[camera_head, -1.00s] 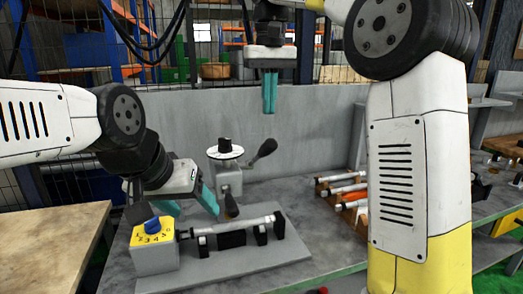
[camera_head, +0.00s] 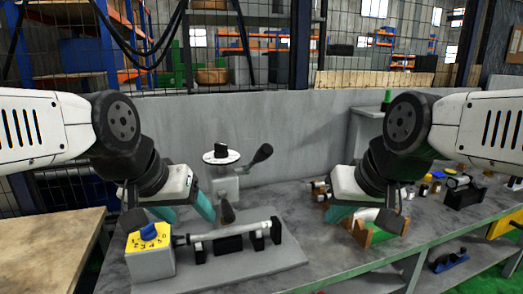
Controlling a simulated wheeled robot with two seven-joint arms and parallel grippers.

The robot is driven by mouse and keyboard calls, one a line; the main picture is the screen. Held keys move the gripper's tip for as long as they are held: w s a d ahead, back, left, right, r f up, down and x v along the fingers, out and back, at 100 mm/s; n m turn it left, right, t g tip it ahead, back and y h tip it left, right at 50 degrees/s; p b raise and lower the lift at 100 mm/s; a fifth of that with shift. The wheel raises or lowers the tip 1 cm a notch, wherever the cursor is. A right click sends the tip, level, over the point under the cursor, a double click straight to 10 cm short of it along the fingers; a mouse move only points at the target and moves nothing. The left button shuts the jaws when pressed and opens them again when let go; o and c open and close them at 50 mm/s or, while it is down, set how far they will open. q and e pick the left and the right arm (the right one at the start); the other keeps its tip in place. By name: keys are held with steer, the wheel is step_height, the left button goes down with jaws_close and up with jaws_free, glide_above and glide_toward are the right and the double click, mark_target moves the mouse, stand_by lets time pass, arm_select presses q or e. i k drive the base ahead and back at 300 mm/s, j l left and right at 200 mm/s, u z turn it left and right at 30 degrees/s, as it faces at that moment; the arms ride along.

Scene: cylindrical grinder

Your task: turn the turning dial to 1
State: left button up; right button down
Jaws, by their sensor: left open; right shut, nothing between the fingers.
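The turning dial is a blue knob (camera_head: 148,232) on a yellow numbered face (camera_head: 160,245), on top of a grey box (camera_head: 152,266) at the front left of the bench. Numbers 2 to 5 show in part; which one the knob points at is too small to tell. My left gripper (camera_head: 186,212) is open, tilted down, just above and behind the box, apart from the knob and holding nothing. My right gripper (camera_head: 358,222) is shut and empty, low over the bench right of the grinder fixture, far from the dial.
A metal shaft (camera_head: 228,232) lies in black supports on a grey plate (camera_head: 250,262), right of the dial. Behind it stands a post with a white disc (camera_head: 221,157) and a crank handle (camera_head: 262,152). Parts in orange holders sit near my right gripper. A wooden table (camera_head: 60,232) is at left.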

mark_target(148, 233)
steer(key=i+j+z, duration=0.2)
steer(key=j, duration=0.15)
steer(key=i+j+z, duration=0.2)
steer(key=k+j+u, duration=0.3)
steer(key=k, duration=0.2)
steer(key=i+l+u, duration=0.1)
steer(key=u, duration=0.4)
steer(key=i+l+u, duration=0.2)
steer(key=u, duration=0.3)
